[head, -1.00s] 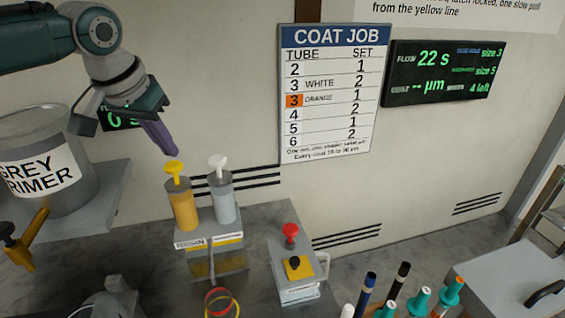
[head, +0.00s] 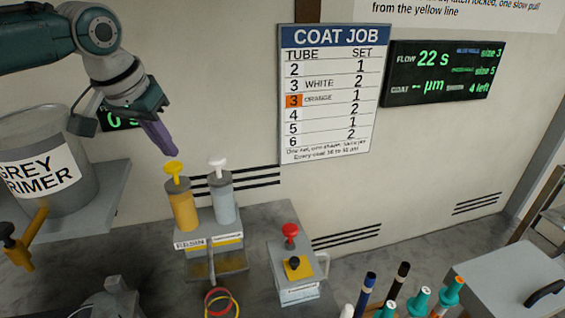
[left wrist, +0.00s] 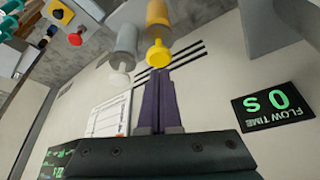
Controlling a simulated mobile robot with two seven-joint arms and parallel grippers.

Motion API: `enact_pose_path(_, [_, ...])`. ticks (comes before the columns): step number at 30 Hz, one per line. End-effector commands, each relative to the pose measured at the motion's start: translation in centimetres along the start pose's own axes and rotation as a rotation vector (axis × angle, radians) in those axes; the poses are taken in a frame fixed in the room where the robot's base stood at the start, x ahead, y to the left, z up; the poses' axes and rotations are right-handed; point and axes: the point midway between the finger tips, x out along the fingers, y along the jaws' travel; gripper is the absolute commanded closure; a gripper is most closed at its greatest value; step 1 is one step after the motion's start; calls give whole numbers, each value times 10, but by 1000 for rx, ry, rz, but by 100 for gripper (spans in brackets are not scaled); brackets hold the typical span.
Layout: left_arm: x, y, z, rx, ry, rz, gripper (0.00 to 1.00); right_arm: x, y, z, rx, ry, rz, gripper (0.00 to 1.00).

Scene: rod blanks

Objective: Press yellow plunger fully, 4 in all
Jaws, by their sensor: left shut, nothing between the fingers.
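The yellow plunger (head: 173,170) stands raised on top of an orange-yellow cylinder (head: 183,209) on the dispenser stand. A white plunger (head: 217,164) stands raised on the grey cylinder (head: 223,202) beside it. My left gripper (head: 170,152) is shut and empty, with its purple fingers just above the yellow plunger; a small gap shows between them. In the left wrist view the fingers (left wrist: 158,82) point at the yellow plunger (left wrist: 158,53), which lies just beyond their tips. The white plunger (left wrist: 119,78) is to their left there. My right gripper is out of view.
A grey primer can (head: 45,160) stands on a shelf at the left. A box with a red knob (head: 290,231) is right of the dispenser. Colored rings (head: 220,302) lie in front. Several teal-capped rods (head: 418,299) stand at lower right. The wall is close behind.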

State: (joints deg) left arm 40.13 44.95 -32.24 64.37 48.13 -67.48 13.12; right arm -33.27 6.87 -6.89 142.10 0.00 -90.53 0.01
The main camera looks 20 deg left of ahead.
Motion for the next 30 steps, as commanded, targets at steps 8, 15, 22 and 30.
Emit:
enact_pose_path(8, [0, 0, 0, 0, 0, 0, 100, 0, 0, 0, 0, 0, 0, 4])
enact_pose_path(15, [0, 0, 0, 0, 0, 0, 100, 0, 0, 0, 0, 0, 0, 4])
enact_pose_path(22, [6, 0, 3, 0, -1, 0, 100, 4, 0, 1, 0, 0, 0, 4])
enact_pose_path(30, [15, 0, 7, 0, -1, 0, 100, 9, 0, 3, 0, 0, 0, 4])
